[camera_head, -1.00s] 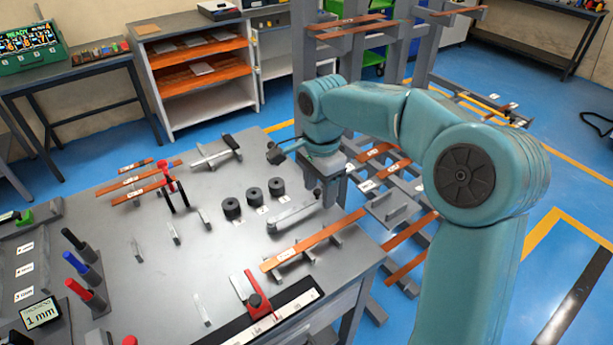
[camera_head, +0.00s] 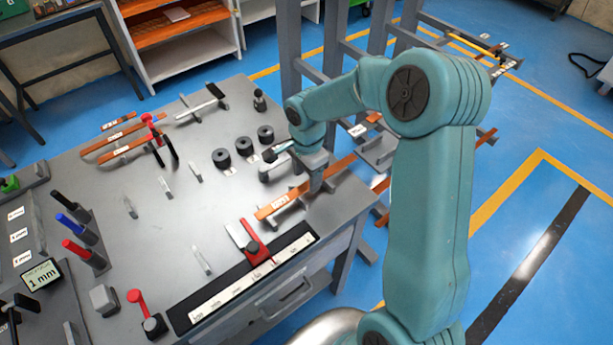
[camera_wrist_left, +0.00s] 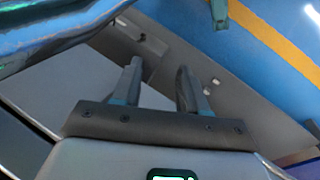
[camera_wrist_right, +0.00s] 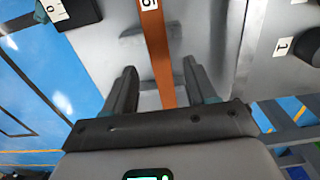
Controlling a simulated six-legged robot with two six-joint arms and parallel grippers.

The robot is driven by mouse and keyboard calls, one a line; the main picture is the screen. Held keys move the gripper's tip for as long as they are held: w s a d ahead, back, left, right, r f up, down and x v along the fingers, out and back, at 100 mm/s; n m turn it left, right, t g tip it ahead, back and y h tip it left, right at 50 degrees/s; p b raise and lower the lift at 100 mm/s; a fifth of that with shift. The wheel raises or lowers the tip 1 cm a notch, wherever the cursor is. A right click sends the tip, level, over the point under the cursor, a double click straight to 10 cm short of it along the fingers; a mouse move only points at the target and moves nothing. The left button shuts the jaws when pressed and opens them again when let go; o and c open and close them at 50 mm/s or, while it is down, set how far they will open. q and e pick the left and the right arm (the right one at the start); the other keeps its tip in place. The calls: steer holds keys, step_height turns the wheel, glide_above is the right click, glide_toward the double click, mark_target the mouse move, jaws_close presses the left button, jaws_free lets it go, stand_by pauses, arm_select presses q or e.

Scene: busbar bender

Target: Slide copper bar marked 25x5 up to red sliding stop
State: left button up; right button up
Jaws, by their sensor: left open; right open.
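A flat copper bar (camera_head: 280,204) with a white label lies across low grey supports near the table's front right edge; I cannot read its label surely. The red sliding stop (camera_head: 252,246) sits on the white scale, with a gap between it and the bar's near end. My right gripper (camera_head: 315,186) is low over the bar, right of its label. In the right wrist view the copper bar (camera_wrist_right: 158,45) runs between the open fingers (camera_wrist_right: 160,82), with no contact visible. My left gripper (camera_wrist_left: 158,80) is open and empty in the left wrist view; the head view does not show it.
Several black round dies (camera_head: 243,146) stand behind the bar. More copper bars (camera_head: 120,146) lie at the table's back left. Red, blue and black handles (camera_head: 78,228) stand at the left. A white scale (camera_head: 230,291) runs along the front edge.

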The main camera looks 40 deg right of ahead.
mark_target(300, 189)
steer(key=shift+f, duration=1)
steer(key=shift+c, duration=0.3)
jaws_close()
steer(key=shift+w+a, duration=0.1)
steer(key=shift+a, duration=0.35)
steer(key=shift+a+b, duration=0.35)
steer(key=shift+a+f, duration=0.1)
steer(key=shift+a, duration=0.15)
